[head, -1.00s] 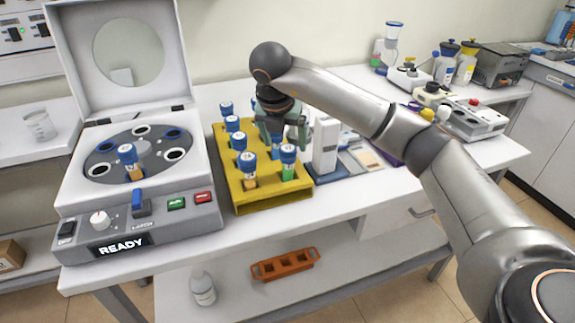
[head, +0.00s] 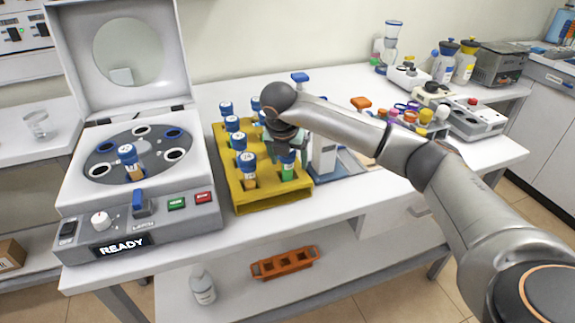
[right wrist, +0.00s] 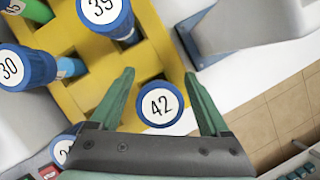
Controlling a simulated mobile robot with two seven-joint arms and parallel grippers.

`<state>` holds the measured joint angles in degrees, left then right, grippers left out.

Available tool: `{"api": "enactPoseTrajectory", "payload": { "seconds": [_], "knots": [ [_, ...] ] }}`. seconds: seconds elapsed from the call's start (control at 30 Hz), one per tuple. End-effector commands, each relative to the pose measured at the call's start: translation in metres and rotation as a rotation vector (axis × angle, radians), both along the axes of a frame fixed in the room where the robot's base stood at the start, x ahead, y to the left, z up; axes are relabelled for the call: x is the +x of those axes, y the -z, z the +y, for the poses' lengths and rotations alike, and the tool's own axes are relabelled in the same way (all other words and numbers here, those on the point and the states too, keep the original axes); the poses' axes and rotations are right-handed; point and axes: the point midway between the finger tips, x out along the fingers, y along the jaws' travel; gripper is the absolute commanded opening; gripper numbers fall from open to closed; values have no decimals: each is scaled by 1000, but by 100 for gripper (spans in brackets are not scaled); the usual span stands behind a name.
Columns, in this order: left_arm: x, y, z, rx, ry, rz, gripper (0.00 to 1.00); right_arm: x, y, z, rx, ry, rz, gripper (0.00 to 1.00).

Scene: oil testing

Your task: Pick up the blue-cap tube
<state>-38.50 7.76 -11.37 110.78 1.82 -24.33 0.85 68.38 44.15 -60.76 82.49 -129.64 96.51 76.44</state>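Several blue-cap tubes stand in a yellow rack (head: 275,203). The front-right tube (head: 288,172) holds green liquid, and its cap is partly hidden by my right gripper (head: 290,143) just above it. In the right wrist view my right gripper (right wrist: 159,78) is open, its green fingers on either side of a blue cap marked 42 (right wrist: 160,103). Gaps show between cap and fingers. Caps marked 39 (right wrist: 103,14) and 30 (right wrist: 24,68) are close by. Another blue-cap tube (head: 130,163) sits in the centrifuge. My left gripper is out of view.
The open centrifuge (head: 82,200), display reading READY, stands left of the rack. A white device (head: 324,158) stands close to the rack's right side. An orange rack (head: 284,263) and a white bottle (head: 203,287) are on the lower shelf.

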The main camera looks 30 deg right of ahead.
Motion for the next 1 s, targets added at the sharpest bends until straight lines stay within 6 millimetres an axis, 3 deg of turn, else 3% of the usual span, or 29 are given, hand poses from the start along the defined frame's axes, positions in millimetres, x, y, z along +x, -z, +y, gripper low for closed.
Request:
{"api": "enactPoseTrajectory", "payload": {
  "seconds": [0.07, 0.67, 1.0],
  "knots": [
    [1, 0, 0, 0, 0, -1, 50, 0, 0, 0, 0, 0, 0, 70],
    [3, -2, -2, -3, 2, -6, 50, 0, -1, 0, 1, 0, -1, 2],
    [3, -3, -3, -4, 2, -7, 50, 0, -3, 0, 1, 0, -2, 0]
  ]
}}
